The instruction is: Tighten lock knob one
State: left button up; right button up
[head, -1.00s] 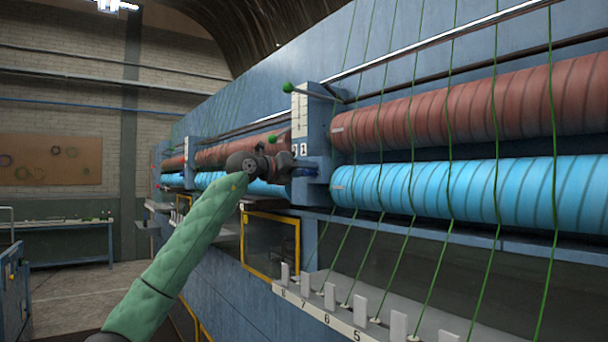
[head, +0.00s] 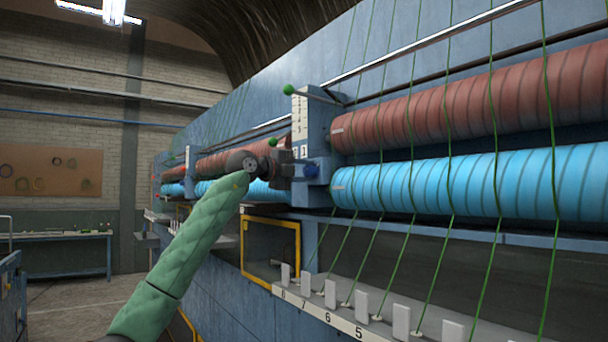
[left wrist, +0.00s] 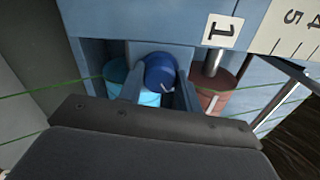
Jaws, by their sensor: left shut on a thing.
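Lock knob one is a round dark-blue knob (left wrist: 160,70) on the blue machine post, near a white label marked 1 (left wrist: 222,30) in the left wrist view. In the head view the blue knob (head: 311,170) shows at the side of the post, partly hidden by my gripper. My left gripper (head: 300,171) reaches it from the left. In the left wrist view its two fingers (left wrist: 159,88) stand on either side of the knob, shut on it. My right gripper is in neither view.
Red rollers (head: 440,110) and light-blue rollers (head: 450,187) run along the machine beside the post. Green yarns (head: 450,150) hang in front of them. A green-tipped lever (head: 289,90) juts from the post above my gripper. A numbered rail (head: 340,318) lies below.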

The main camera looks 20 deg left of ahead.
pick_arm(q)
jog(key=shift+a+n, duration=0.1)
jog(key=shift+n, duration=0.4)
jog(key=n+b, duration=0.1)
jog(key=n, duration=0.2)
jog(key=shift+n, duration=0.3)
jog(key=shift+n+b, duration=0.4)
jog(key=shift+n, duration=0.1)
jog(key=shift+r+n, duration=0.1)
jog(key=shift+n, duration=0.3)
jog(key=shift+s+n+b, duration=0.1)
jog(key=shift+n+b, duration=0.35)
jog(key=shift+n, duration=0.65)
jog(key=shift+r+n, duration=0.1)
jog(key=shift+n, duration=0.8)
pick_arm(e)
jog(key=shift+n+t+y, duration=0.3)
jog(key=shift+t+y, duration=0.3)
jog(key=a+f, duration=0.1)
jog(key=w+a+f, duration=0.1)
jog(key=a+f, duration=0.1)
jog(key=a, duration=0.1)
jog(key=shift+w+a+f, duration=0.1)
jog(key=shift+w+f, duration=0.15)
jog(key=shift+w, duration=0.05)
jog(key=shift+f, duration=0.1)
pick_arm(q)
jog(key=shift+r, duration=0.1)
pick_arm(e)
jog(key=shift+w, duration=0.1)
